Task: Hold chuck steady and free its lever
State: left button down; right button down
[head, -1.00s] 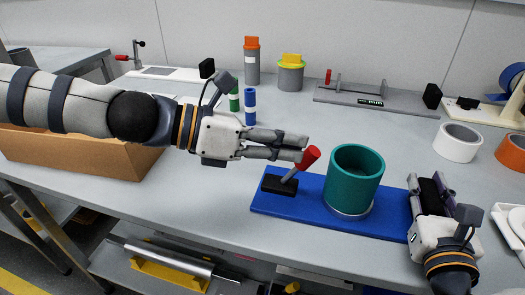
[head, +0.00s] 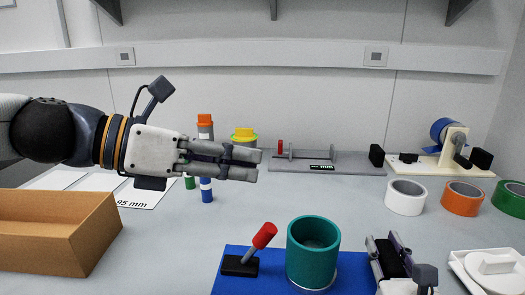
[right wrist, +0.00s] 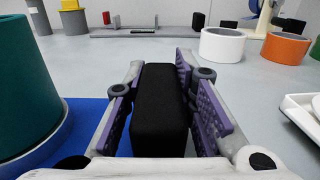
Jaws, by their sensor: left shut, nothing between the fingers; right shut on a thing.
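The blue fixture plate (head: 232,283) lies at the front of the table. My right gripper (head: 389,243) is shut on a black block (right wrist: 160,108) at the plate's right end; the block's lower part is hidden.
A cardboard box (head: 85,240) stands at the left. Tape rolls, such as the white one (head: 405,204), and a white tray (head: 462,272) are at the right. A grey measuring rail (head: 345,168) and capped cylinders (head: 205,128) are behind. The middle of the table is clear.

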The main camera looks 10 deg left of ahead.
jog(key=shift+f, duration=0.25)
jog(key=c, duration=1.2)
grip_release()
jog(key=shift+r, duration=0.1)
jog(key=shift+c, duration=0.2)
